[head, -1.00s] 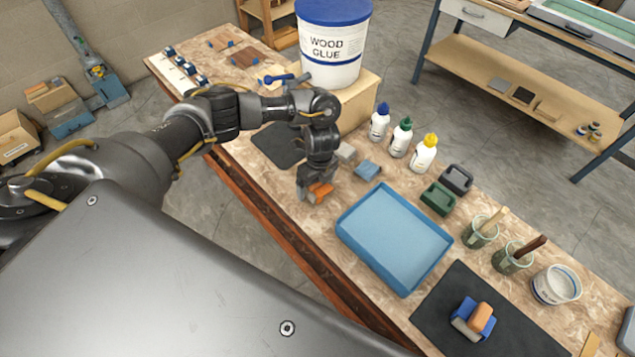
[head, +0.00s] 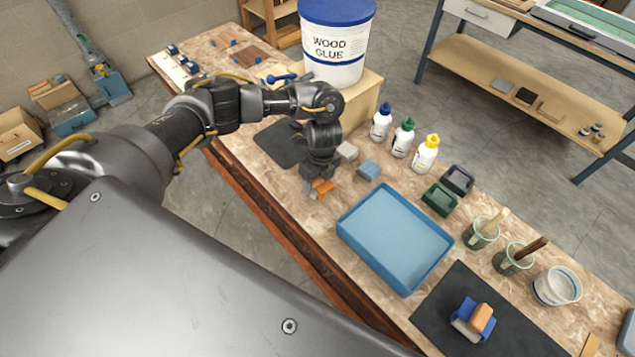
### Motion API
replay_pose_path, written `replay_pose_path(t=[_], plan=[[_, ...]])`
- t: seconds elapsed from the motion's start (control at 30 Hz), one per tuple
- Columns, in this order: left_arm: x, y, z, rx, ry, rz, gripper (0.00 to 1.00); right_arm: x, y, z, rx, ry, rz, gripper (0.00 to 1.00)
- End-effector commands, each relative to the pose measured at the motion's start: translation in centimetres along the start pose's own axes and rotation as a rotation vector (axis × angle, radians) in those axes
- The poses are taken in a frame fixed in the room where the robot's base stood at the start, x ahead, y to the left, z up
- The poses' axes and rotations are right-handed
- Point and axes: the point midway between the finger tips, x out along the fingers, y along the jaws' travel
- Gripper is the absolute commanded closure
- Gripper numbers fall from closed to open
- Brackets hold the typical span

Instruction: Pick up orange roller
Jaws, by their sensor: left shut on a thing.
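The orange roller (head: 323,187) is a small orange piece over the workbench, left of the blue tray. My left gripper (head: 316,188) points down and is shut on it; the fingers and wrist hide part of the piece. I cannot tell whether it touches the bench top or is just above it. My right gripper is not in view.
The blue tray (head: 394,238) is right of my left gripper. A blue block (head: 369,170) and a grey block (head: 347,151) are close by. Glue bottles (head: 403,138) stand behind. A blue holder (head: 466,322) with another orange piece (head: 480,318) sits on a dark mat.

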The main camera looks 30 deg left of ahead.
Motion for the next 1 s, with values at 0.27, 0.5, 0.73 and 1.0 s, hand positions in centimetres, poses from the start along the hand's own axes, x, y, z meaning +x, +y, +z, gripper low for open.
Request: replay_pose_path(t=[0.27, 0.5, 0.73, 1.0], plan=[[-4.7, 2.8, -0.9, 0.006, -0.003, -0.004, 0.64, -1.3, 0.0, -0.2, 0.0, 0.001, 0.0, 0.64], [-7.5, 7.1, -2.6, 0.005, -0.002, 0.0, 0.64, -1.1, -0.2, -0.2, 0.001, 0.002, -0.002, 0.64], [-8.9, 10.8, -4.2, 0.004, -0.001, 0.0, 0.64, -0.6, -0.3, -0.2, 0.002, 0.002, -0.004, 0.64], [-9.9, 13.3, -5.2, 0.001, -0.001, -0.001, 0.64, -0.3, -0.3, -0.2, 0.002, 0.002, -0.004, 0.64]])
